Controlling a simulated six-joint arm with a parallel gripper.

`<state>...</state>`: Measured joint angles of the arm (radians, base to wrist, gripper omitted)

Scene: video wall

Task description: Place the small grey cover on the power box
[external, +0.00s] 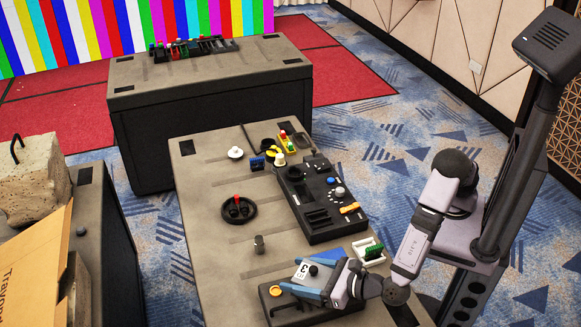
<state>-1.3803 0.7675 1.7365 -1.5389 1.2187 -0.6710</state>
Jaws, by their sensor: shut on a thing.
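My gripper (309,281) is at the front of the near table, reaching left over a low black box (285,309) with an orange-yellow round part. It is shut on a small pale grey-white piece (301,270) marked "3", with a black knob; this may be the small grey cover. The fingers hide part of it, and I cannot tell whether it touches the box. A larger black panel (318,205) with knobs and slots lies farther back. Which of the two is the power box is not clear.
Left of the panel are a round black dish (239,210) with a red-tipped part and a small grey cylinder (259,243). A white frame with a green part (371,252) sits right of my gripper. Small coloured parts lie at the back. The table's left strip is mostly clear.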

